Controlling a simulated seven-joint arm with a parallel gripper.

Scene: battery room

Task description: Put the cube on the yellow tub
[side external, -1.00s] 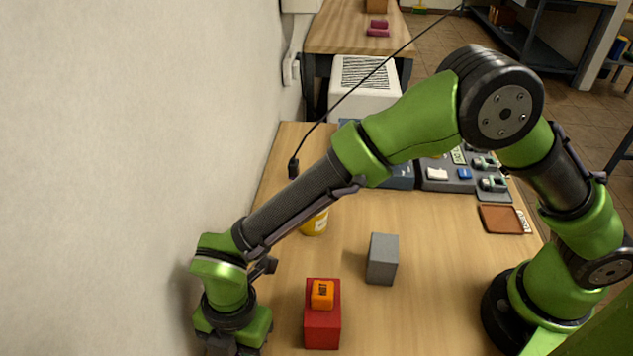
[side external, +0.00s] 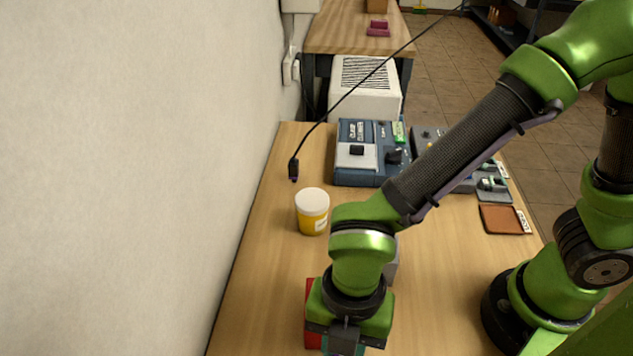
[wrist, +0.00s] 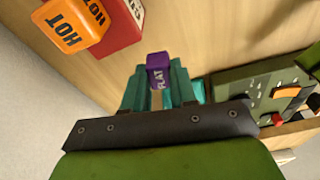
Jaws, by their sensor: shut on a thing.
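My gripper (wrist: 158,78) has teal fingers shut on a small purple cube (wrist: 158,72) marked "FLAT" in the wrist view. The yellow tub (side external: 312,214) with a white lid stands upright on the bench in the side view, beyond my gripper and toward the wall. Nothing rests on its lid. In the side view my gripper is low at the bottom edge, and the purple cube cannot be seen there. An orange cube (wrist: 72,26) marked "HOT" sits on a red block (wrist: 122,28) beside my gripper in the wrist view.
My arm hides most of the grey block (side external: 392,268) and the red block in the side view. A blue device (side external: 357,157) and a white vented box (side external: 365,90) stand behind the tub. A black cable hangs near the wall. A brown pad (side external: 503,219) lies at right.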

